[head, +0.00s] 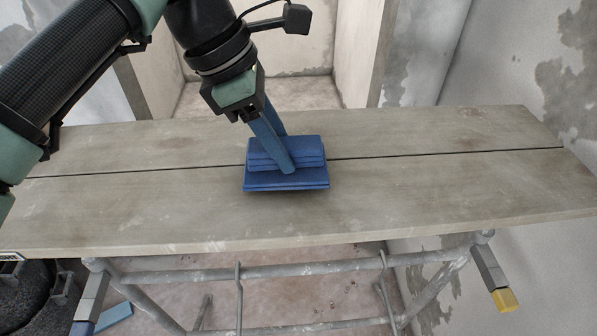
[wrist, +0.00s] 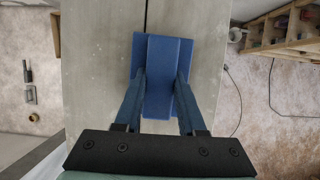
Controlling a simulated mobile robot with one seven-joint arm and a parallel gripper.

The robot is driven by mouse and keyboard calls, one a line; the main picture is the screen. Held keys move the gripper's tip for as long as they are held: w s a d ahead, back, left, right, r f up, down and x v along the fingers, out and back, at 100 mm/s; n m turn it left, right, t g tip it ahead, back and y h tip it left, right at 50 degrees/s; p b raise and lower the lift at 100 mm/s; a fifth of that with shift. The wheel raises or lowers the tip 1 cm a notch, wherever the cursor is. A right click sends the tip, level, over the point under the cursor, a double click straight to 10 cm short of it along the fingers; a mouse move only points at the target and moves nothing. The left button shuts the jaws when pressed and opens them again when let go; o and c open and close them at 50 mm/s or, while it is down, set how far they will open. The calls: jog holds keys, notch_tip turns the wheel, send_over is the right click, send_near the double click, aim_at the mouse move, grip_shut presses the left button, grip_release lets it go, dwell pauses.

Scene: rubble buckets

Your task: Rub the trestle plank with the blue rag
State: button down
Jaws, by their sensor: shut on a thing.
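The trestle plank (head: 420,192) is a grey, dusty wooden top with a dark lengthwise gap, spanning the head view. It also shows in the wrist view (wrist: 98,95). The blue rag (head: 286,183) is a folded, layered block at the middle of the plank, over the gap. In the wrist view the rag (wrist: 162,60) sits between my two fingers. My gripper (head: 284,160) is shut on the rag's raised upper part from above. The rag's wider base appears at or just above the plank; whether it touches, I cannot tell.
Grey metal trestle legs (head: 290,270) stand below the plank. A yellow-ended bar (head: 503,298) hangs at the right. A wooden shelf with items (wrist: 285,30) is at the upper right in the wrist view. The plank is clear on both sides of the rag.

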notch_tip(320, 180, up, 4)
jog(key=p, duration=0.2)
jog(key=shift+p, duration=0.4)
